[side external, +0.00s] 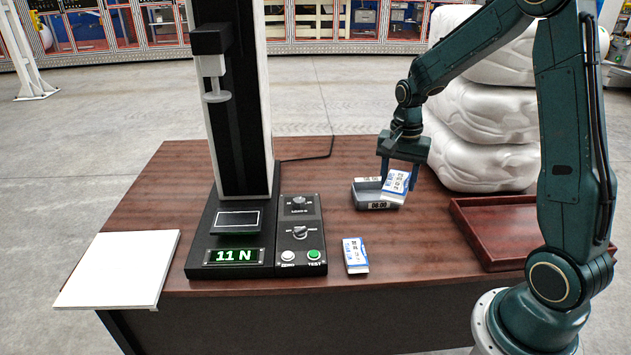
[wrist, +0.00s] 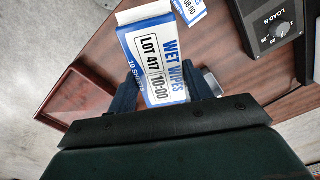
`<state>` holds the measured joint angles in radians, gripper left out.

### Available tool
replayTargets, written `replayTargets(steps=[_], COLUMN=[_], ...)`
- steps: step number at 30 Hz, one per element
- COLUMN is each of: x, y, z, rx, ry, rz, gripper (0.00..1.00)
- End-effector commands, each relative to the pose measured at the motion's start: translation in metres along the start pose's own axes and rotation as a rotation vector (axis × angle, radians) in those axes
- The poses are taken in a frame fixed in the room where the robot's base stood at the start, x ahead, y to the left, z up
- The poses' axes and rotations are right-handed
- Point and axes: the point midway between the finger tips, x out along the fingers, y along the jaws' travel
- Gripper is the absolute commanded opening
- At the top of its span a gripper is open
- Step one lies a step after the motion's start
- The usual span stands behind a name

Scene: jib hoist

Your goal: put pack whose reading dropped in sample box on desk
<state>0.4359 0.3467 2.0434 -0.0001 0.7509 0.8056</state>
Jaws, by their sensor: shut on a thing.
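My gripper (side external: 401,170) is shut on a white and blue wet wipes pack (wrist: 155,58), tilted in its fingers. In the wrist view this pack reads LOT 417, 10:00. In the side view the held pack (side external: 396,184) is over or against the right part of a small grey box (side external: 366,196) on the desk (side external: 310,157). The box has a time label on its front, too small to read surely. Its inside is mostly hidden. A second pack (side external: 355,255) lies on the desk near the front edge; a pack shows partly at the top of the wrist view (wrist: 190,9).
A tester (side external: 240,180) with a green 11 N display (side external: 235,255) and knob panel (side external: 301,233) stands left of the packs. A red-brown tray (side external: 462,222) is at the right, with white stacked bags (side external: 485,150) behind. A white board (side external: 118,268) is at the left.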

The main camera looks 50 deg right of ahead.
Motion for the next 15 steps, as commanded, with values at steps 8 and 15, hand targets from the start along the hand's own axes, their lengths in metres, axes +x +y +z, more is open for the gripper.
replayTargets(steps=[8, 15], x=[-0.004, -0.006], y=[-0.024, -0.044], z=[-0.041, -0.084], rx=[0.185, 0.391], ry=[0.001, 0.0], rz=[-0.001, -0.001], gripper=[0.23, 0.23])
